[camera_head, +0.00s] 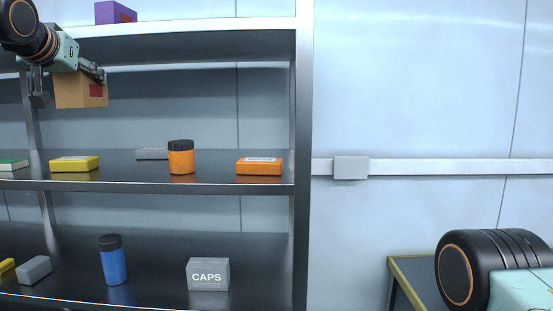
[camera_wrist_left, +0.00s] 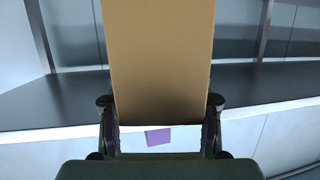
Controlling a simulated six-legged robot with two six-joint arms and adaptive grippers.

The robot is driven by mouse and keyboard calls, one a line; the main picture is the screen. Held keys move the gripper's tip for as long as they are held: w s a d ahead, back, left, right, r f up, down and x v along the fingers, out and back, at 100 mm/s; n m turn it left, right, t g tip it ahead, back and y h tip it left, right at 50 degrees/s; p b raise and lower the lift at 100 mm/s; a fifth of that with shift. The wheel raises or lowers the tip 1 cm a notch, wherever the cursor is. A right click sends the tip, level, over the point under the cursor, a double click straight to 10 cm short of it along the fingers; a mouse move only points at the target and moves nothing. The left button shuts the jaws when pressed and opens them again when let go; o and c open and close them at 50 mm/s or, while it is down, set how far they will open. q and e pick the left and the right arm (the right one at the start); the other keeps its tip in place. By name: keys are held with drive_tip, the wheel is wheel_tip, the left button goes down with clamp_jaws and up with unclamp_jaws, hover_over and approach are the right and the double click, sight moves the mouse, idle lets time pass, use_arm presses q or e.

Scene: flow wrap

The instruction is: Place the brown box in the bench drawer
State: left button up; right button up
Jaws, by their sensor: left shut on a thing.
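The brown box (camera_head: 73,91) is held in the air in front of the shelf rack, at the upper left of the head view. It has a red patch at its right side. My left gripper (camera_head: 70,84) is shut on it. In the left wrist view the brown box (camera_wrist_left: 160,60) stands between the two fingers of the left gripper (camera_wrist_left: 161,112) and fills the middle. My right gripper is not in view; only a part of my right arm shows at the lower right of the head view. No drawer can be made out.
The shelf rack (camera_head: 200,187) holds an orange jar (camera_head: 181,160), an orange case (camera_head: 259,166), a yellow case (camera_head: 74,164), a blue bottle (camera_head: 113,262) and a grey CAPS box (camera_head: 208,274). A purple box (camera_head: 114,13) is on top. A bench corner (camera_head: 411,275) shows lower right.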

use_arm(q)
drive_tip(key=w+a+f+m+h+b, duration=0.1)
drive_tip(key=a+f+b, duration=0.1)
drive_tip(key=f, duration=0.9)
drive_tip(key=w+a+f+h+b, duration=0.1)
drive_tip(key=w+a+f+b, duration=0.15)
drive_tip(key=f, duration=0.95)
drive_tip(key=s+d+f+m+h+b, duration=0.2)
drive_tip(key=s+f, duration=0.1)
drive_tip(key=f, duration=0.9)
drive_tip(key=s+d+f+m+h+b, duration=0.2)
drive_tip(key=f+b, duration=0.1)
drive_tip(key=f, duration=1)
drive_tip(key=s+d+f+m+g+h+b, duration=0.5)
drive_tip(key=s+d+f+m+h+b, duration=0.2)
drive_tip(key=s+d+f, duration=1.5)
drive_tip(key=shift+s+d+f+m+g+h+b, duration=0.4)
drive_tip(key=shift+s+f+b, duration=0.3)
drive_tip(key=shift+s+f, duration=0.35)
